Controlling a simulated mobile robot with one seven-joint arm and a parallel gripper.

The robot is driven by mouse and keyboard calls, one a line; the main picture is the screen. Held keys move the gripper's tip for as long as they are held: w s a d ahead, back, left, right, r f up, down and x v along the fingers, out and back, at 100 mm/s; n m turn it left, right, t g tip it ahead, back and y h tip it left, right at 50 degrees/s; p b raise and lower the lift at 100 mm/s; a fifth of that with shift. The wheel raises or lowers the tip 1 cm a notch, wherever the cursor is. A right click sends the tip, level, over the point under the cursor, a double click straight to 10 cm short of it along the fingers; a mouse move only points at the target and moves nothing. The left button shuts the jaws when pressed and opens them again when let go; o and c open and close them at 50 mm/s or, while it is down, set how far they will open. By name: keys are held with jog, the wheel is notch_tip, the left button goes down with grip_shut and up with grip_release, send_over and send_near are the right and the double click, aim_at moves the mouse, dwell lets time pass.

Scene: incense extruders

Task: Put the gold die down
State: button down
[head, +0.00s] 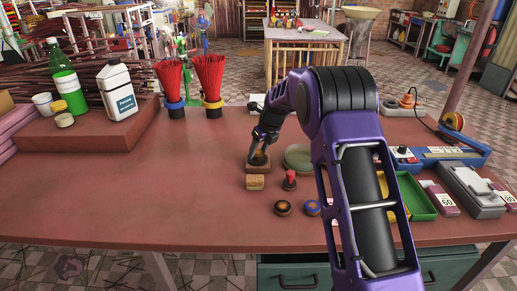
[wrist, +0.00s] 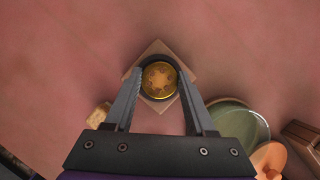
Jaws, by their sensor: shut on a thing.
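The gold die (wrist: 160,79) is a round disc with a patterned golden face and a dark rim. My gripper (wrist: 160,82) is shut on its sides. In the head view the die (head: 259,158) is low at my gripper (head: 262,150), partly hidden by the fingers. A square wooden block (head: 257,167) lies directly beneath it; its corners show around the die in the wrist view (wrist: 158,46). I cannot tell whether the die touches the block.
Close by stand a light wooden block (head: 255,182), a red-handled stamp (head: 290,180), a greenish round dish (head: 298,157) and two round dies, one brown (head: 283,208) and one blue-rimmed (head: 312,207). The table (head: 150,205) is clear to the left.

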jog(key=shift+c, duration=1.2)
grip_release()
jog(key=shift+f, duration=0.1)
jog(key=p+v, duration=0.1)
jog(key=v, duration=1.2)
jog(key=shift+w, duration=0.2)
jog(key=shift+a+r, duration=0.15)
jog(key=shift+r, duration=0.05)
